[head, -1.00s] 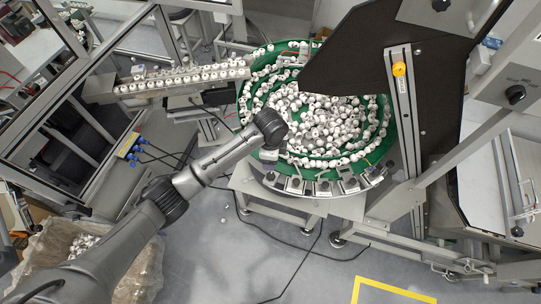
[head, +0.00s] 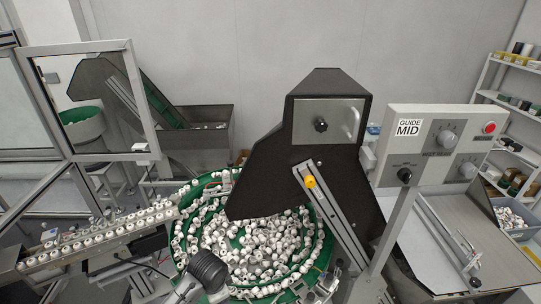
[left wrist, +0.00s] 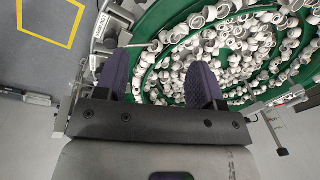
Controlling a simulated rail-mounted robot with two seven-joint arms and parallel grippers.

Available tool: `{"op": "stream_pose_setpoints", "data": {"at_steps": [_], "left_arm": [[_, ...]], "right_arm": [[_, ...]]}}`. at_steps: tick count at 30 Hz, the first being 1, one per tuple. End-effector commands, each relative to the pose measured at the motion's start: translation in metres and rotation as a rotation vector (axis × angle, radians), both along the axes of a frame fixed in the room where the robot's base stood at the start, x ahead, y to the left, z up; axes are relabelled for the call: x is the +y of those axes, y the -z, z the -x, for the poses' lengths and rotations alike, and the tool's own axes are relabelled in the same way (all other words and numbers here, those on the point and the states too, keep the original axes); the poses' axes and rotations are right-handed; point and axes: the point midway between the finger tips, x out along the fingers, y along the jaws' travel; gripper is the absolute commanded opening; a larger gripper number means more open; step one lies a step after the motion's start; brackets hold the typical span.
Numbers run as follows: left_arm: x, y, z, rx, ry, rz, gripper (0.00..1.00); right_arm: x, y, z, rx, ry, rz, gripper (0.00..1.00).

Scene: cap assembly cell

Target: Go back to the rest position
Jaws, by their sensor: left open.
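My left gripper (left wrist: 160,78) shows in the left wrist view with its two dark fingers spread apart. It is open, with nothing between the fingers. It is over the edge of the green bowl feeder (left wrist: 150,22), which is full of white caps. In the head view, only a dark ribbed part of my left arm shows at the bottom, in front of the bowl feeder (head: 178,238); its fingers cannot be made out there. Whether the gripper touches the bowl cannot be told. My right gripper is in neither view.
A linear track (head: 100,238) with rows of caps runs left from the bowl. A black hopper housing (head: 300,150) overhangs the bowl. A control panel (head: 440,150) marked GUIDE MID stands at the right. A framed enclosure (head: 95,100) stands at the left. Open floor (left wrist: 35,65) shows in the left wrist view.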

Motion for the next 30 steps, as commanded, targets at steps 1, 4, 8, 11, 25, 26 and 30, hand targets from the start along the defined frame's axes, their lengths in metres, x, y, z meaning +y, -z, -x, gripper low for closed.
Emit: {"op": "stream_pose_setpoints", "data": {"at_steps": [1, 4, 8, 11, 25, 26, 30], "left_arm": [[-0.007, -0.020, -0.006, -0.084, -0.036, 0.012, 0.63], [-0.014, -0.059, -0.016, -0.233, -0.110, 0.051, 0.63], [-0.021, -0.113, -0.022, -0.413, -0.182, 0.127, 0.63], [-0.024, -0.150, -0.015, -0.542, -0.241, 0.202, 0.63], [0.032, -0.136, 0.127, -0.713, -0.571, 0.418, 0.63], [0.037, -0.128, 0.139, -0.698, -0.593, 0.416, 0.63], [0.053, -0.082, 0.196, -0.585, -0.681, 0.391, 0.63]], "right_arm": [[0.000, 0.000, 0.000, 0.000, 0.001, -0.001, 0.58], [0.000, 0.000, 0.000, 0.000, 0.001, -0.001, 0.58], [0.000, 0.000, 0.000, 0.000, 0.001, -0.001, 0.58], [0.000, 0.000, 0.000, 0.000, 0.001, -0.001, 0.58], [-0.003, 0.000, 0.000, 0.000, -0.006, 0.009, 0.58], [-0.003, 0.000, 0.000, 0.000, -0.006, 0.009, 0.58], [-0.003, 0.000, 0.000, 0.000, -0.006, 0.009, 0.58]]}}
